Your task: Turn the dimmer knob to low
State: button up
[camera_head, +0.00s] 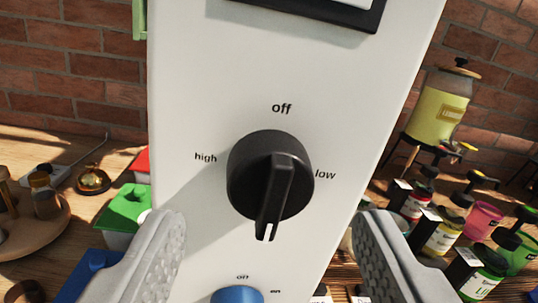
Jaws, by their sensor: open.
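The dimmer knob (246,176) is a round black dial with a raised grip bar, on the face of a white panel (230,60). The bar stands nearly upright, its lower end tilted slightly left. A small pale mark shows at that lower end, away from the label "off" above the knob. "High" is printed to the left and "low" to the right. My gripper (268,226) is open, with one grey finger low on each side of the knob. The fingers are apart from the knob and nothing is between them in contact.
A blue knob (238,294) with "off" and "on" labels sits below, cut by the frame. A dark-framed part (345,14) is above. Small bottles (444,236) and a yellow drink dispenser (440,105) stand right. A green-and-white box (124,212) and wooden tray (40,232) are left.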

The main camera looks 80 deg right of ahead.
aim_at(271, 185)
jog(key=shift+x, duration=1.45)
jog(key=c, duration=1)
